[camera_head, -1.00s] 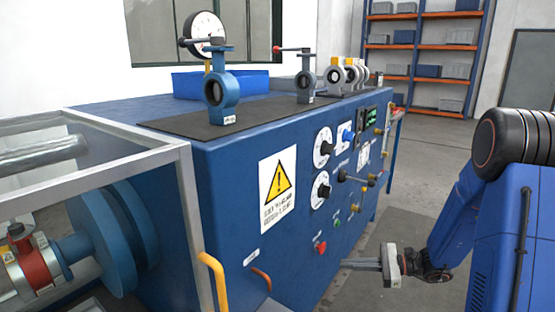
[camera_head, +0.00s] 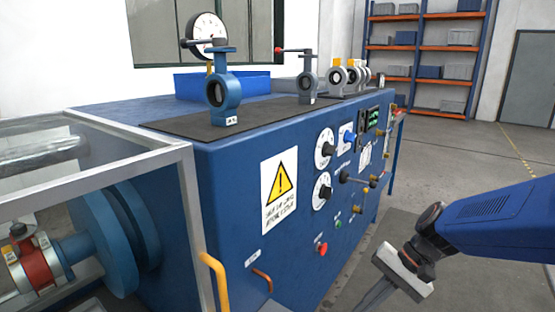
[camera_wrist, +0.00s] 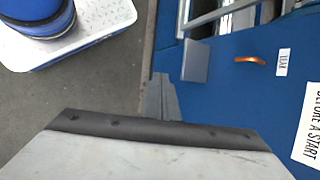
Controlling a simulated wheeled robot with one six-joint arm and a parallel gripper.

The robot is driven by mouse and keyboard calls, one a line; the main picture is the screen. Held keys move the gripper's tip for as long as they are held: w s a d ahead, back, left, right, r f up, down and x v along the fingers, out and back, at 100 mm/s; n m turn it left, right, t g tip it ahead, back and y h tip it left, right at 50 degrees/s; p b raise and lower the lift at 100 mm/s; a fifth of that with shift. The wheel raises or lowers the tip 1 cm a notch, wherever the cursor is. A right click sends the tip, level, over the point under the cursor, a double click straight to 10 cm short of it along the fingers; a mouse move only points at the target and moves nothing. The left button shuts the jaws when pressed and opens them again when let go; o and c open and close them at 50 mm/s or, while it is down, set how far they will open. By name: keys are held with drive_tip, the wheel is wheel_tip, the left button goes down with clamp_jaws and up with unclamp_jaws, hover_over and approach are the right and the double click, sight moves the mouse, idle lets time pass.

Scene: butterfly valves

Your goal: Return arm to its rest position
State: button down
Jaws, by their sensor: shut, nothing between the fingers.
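My gripper (camera_head: 376,296) is at the lower right in the head view, in front of the blue test bench (camera_head: 225,200) and apart from it. Its fingers are together and point down and to the left, with nothing between them. In the wrist view the closed fingers (camera_wrist: 161,98) show above the pale gripper body, over grey floor and beside the blue bench side. My blue arm link comes in from the right edge of the head view. The lower arm and my base are mostly out of the head view.
Butterfly valves stand on the bench's dark mat; the nearest is a blue valve (camera_head: 224,90). Knobs and a red button (camera_head: 321,248) stick out of the bench front. A framed clear guard (camera_head: 185,160) and yellow handle (camera_head: 215,285) are left. Floor at right is clear.

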drive_tip(key=s+d+r+n+t+h, duration=0.5)
drive_tip(key=s+d+r+n+h, duration=0.1)
drive_tip(key=s+d+h, duration=0.1)
drive_tip(key=shift+s+d, duration=0.8)
drive_tip(key=shift+s, duration=0.25)
